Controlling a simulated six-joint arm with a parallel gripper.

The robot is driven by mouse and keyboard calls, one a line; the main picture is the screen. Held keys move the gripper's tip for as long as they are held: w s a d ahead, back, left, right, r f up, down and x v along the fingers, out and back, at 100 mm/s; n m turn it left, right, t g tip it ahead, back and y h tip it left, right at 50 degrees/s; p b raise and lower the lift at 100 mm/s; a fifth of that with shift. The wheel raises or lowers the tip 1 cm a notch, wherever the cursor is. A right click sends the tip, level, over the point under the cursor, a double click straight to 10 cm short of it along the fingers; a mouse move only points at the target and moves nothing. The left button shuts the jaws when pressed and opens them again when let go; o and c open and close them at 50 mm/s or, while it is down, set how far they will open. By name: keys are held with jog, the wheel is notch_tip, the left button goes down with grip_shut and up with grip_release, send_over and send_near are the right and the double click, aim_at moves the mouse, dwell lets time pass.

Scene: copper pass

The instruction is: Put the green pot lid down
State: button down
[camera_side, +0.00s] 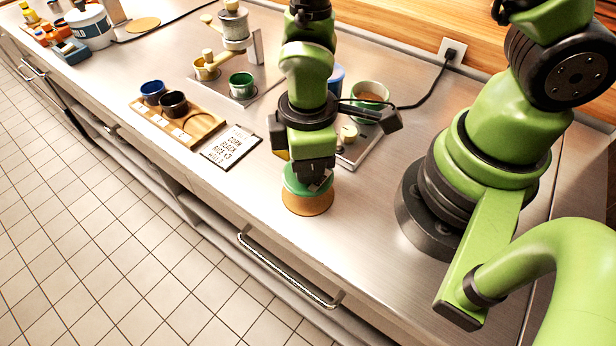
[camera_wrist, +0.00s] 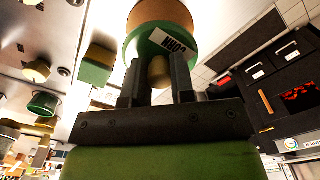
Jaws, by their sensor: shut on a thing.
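My gripper (camera_side: 308,176) points down near the front of the steel counter, with its fingers shut on the tan knob (camera_wrist: 160,72) of the green pot lid. The green lid (camera_side: 294,186) lies level just under the fingers. It also shows in the wrist view (camera_wrist: 135,45), with a white label reading CORN. A tan round piece (camera_side: 308,204) is directly below the lid and shows beyond it in the wrist view (camera_wrist: 160,11). I cannot tell whether the lid touches this piece or hangs just above it. The fingers partly hide the lid.
A wooden tray (camera_side: 203,127) with blue and black cups and a lettered card (camera_side: 231,146) lie to the left. A cork disc (camera_side: 142,24) lies far left. The front counter is clear.

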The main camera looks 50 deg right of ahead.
jog(key=shift+f, duration=2.15)
jog(key=shift+f, duration=0.1)
jog(key=c, duration=1)
grip_release()
jog(key=shift+o, duration=0.2)
